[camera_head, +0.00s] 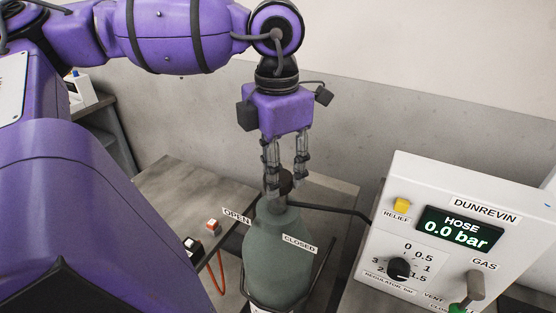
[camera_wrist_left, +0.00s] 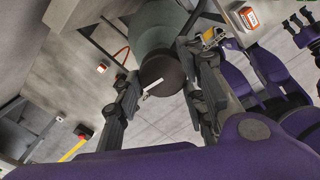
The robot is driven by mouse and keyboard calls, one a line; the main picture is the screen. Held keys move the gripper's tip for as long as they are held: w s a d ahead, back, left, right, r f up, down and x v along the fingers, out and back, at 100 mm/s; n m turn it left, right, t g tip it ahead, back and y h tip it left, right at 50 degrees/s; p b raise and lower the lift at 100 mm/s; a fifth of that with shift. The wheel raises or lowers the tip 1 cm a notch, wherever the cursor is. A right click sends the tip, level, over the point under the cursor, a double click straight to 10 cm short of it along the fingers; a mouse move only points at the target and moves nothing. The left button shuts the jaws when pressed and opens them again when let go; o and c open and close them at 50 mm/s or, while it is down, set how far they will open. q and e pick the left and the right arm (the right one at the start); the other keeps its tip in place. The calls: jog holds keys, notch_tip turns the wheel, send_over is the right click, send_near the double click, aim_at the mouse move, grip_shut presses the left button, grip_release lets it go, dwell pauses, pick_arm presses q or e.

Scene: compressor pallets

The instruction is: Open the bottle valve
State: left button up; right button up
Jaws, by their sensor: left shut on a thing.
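The green gas bottle (camera_head: 275,255) stands upright at the centre, with OPEN and CLOSED labels by its shoulder. Its dark round valve knob (camera_head: 286,183) is on top. My left gripper (camera_head: 287,183) points down from above, its two fingers on either side of the knob and shut on it. In the left wrist view the dark knob (camera_wrist_left: 162,76), with a small white pointer, sits between the fingers of my left gripper (camera_wrist_left: 160,95). Dark finger-like parts by purple links at the upper right of that view may be my right gripper (camera_wrist_left: 300,28); their state is unclear.
A white DUNREVIN panel (camera_head: 415,190) stands to the right, its display (camera_head: 459,231) reading HOSE 0.0 bar. It has a yellow relief button (camera_head: 402,204), a regulator dial (camera_head: 399,268) and a gas lever (camera_head: 474,286). A dark hose runs from the bottle towards the panel. A wall is behind.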

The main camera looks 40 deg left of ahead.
pick_arm(q)
jog(key=n, duration=0.3)
jog(key=shift+a+r+n, duration=0.15)
jog(key=shift+n, duration=2.05)
jog(key=o, duration=0.9)
jog(key=shift+o, duration=0.8)
jog(key=shift+s, duration=0.15)
jog(key=shift+r, duration=0.1)
notch_tip(320, 180, up, 12)
jog(key=shift+f, duration=0.2)
